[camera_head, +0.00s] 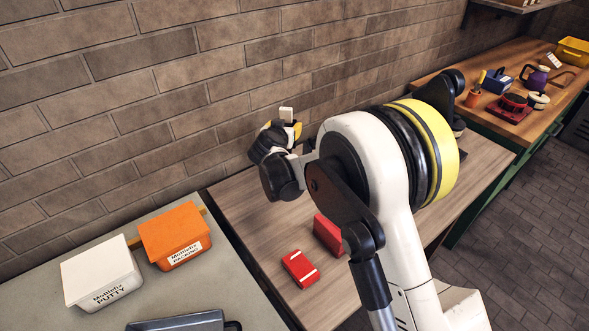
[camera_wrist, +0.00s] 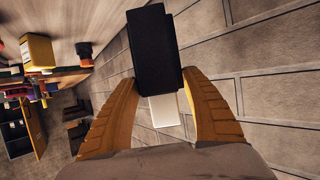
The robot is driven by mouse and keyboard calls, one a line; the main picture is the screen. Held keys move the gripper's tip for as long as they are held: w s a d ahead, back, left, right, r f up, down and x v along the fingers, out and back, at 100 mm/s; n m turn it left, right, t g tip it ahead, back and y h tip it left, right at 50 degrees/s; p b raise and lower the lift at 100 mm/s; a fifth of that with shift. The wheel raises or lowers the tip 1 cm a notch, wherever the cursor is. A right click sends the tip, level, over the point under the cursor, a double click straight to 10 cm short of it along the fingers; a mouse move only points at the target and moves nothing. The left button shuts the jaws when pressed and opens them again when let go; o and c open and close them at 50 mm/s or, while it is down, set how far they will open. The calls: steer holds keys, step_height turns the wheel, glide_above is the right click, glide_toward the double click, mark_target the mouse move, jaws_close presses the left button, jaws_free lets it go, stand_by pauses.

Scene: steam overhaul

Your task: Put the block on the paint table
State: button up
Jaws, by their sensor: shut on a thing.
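My gripper (camera_head: 275,138) is raised over the back of the wooden bench, near the brick wall. Its yellow fingers (camera_wrist: 157,105) are shut on a small pale block (camera_head: 287,115), which sticks up above them in the head view. In the wrist view the pale block (camera_wrist: 165,109) shows between the fingers, partly covered by a dark rectangular piece; I cannot tell whether the two are one thing. No table is labelled as the paint table. The grey table (camera_head: 150,300) at lower left bears tubs, and the wooden bench (camera_head: 235,205) stands beside it.
A white putty tub (camera_head: 100,275) and an orange tub (camera_head: 173,235) stand on the grey table by a dark tray (camera_head: 178,322). Two red boxes (camera_head: 300,268) are on the wooden bench. A green-framed workbench (camera_head: 556,88) at right bears several items. My arm hides part of the bench.

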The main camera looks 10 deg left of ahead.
steer(key=shift+s+a+f+b, duration=0.15)
steer(key=shift+s+f+b, duration=0.75)
steer(key=shift+s+f, duration=0.8)
steer(key=shift+s+a+f+b, duration=0.15)
steer(key=shift+s+f+b, duration=0.75)
steer(key=shift+s+f, duration=0.75)
steer(key=shift+s+a+f+b, duration=0.15)
steer(key=shift+s+f+b, duration=0.75)
steer(key=shift+s+f, duration=0.8)
steer(key=shift+f, duration=0.1)
steer(key=o, duration=1.4)
steer(key=shift+c, duration=0.2)
steer(key=shift+s+r, duration=0.15)
steer(key=shift+r, duration=0.1)
steer(key=p+v, duration=0.3)
steer(key=v, duration=0.8)
steer(key=shift+s+r, duration=0.15)
steer(key=shift+s, duration=0.15)
steer(key=shift+d, duration=0.1)
